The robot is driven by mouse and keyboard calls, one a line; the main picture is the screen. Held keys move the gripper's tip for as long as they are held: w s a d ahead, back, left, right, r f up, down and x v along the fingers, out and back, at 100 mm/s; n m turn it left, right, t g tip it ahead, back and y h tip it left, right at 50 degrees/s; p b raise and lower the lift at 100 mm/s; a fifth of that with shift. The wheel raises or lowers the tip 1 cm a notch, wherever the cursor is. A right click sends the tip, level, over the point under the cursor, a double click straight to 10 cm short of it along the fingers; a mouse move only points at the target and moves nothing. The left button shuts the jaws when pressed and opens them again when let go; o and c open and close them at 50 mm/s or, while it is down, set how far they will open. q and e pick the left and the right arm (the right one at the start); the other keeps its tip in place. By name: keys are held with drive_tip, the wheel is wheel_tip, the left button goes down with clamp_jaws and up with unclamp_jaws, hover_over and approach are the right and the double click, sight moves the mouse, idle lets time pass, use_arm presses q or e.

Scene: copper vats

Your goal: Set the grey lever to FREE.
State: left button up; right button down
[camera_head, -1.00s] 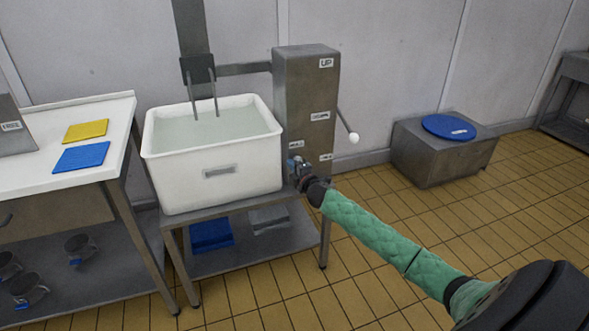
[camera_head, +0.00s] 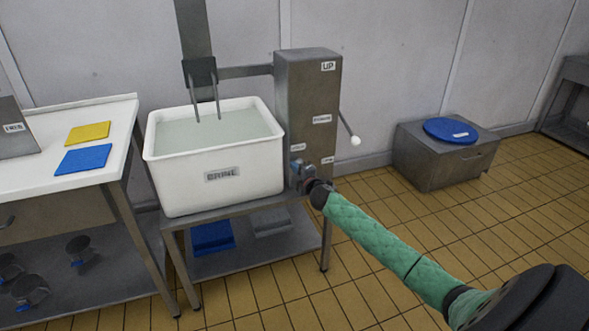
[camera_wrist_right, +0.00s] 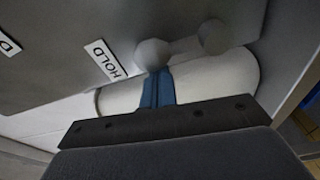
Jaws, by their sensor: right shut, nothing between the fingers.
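The grey lever (camera_wrist_right: 180,47) shows in the right wrist view as a short bar with round grey ends on a grey metal face. A HOLD label (camera_wrist_right: 105,60) is beside its left end. My right gripper (camera_wrist_right: 158,75) is shut, with its blue fingertips at the lever's left round end; I cannot tell if they touch. In the head view my right gripper (camera_head: 299,168) is low on the front of the grey metal column (camera_head: 306,90) and hides the lever. I cannot read a FREE label on the column. My left gripper is not in view.
A white BRINE tub (camera_head: 215,190) of liquid stands on a metal stand left of the column. A white-knobbed rod (camera_head: 355,141) sticks out on the column's right. A table (camera_head: 30,178) with yellow and blue cloths is at the left.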

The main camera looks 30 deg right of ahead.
sight(304, 160)
drive_tip(key=shift+d, duration=0.15)
drive_tip(key=d+m, duration=0.1)
drive_tip(key=m, duration=0.2)
drive_tip(key=s+d+m+h+p, duration=0.1)
drive_tip(key=d+m, duration=0.1)
drive_tip(key=m, duration=0.1)
drive_tip(key=d+m+p, duration=0.1)
drive_tip(key=d+m, duration=0.1)
drive_tip(key=m, duration=0.2)
drive_tip(key=shift+s+f+t, duration=0.15)
drive_tip(key=shift+f+t, duration=0.05)
drive_tip(key=shift+t, duration=0.2)
drive_tip(key=shift+s+d+f+m+h+p, duration=0.1)
drive_tip(key=shift+d+f+m+h+p, duration=0.3)
drive_tip(key=shift+m, duration=0.7)
drive_tip(key=shift+s+d+f+m+h+p, duration=0.15)
drive_tip(key=shift+d+f+m+p, duration=0.35)
drive_tip(key=shift+m, duration=0.6)
drive_tip(key=shift+r, duration=0.1)
